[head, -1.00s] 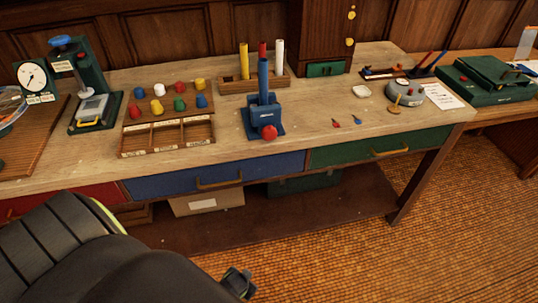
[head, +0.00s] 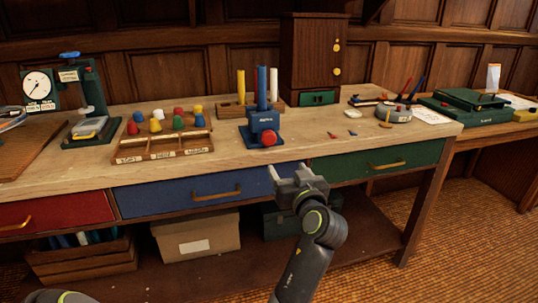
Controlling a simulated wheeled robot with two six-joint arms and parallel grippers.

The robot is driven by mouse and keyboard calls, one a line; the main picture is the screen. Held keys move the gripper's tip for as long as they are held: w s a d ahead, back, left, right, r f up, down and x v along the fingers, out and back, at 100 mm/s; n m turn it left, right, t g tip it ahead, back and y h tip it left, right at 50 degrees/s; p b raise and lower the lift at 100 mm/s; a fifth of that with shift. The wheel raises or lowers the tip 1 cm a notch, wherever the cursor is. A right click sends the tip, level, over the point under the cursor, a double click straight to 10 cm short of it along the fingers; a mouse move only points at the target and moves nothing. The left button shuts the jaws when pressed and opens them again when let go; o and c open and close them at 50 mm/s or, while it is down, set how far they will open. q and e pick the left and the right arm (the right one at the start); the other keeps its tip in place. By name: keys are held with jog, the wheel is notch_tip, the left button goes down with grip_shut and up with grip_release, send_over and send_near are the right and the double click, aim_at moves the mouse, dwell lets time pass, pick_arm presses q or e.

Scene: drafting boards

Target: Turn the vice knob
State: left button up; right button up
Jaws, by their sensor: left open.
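The blue vice (head: 264,121) stands on the wooden bench near its front edge, with a tall blue rod (head: 262,88) upright in it. Its round red knob (head: 269,138) faces the front. My left gripper (head: 288,177) is open and empty, just in front of the bench's front edge. In the picture it is below and slightly right of the knob, apart from it. Nothing hides the knob. My right gripper is not in view.
A tray of coloured pegs (head: 165,148) stands left of the vice. A rack (head: 238,111) with upright rods is behind it. Blue (head: 180,197) and green (head: 345,167) drawers are below.

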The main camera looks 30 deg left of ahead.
aim_at(270, 141)
pick_arm(q)
jog(key=p+x, duration=0.1)
jog(key=x, duration=1.5)
jog(key=shift+w+a, duration=0.25)
jog(key=shift+w, duration=0.05)
jog(key=shift+w+a, duration=0.2)
jog(key=shift+a, duration=0.05)
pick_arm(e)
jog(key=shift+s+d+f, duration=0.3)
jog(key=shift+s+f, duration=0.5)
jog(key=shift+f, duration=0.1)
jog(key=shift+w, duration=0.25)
pick_arm(q)
jog(key=c, duration=0.9)
jog(key=shift+m+p, duration=0.3)
jog(key=shift+c, duration=0.4)
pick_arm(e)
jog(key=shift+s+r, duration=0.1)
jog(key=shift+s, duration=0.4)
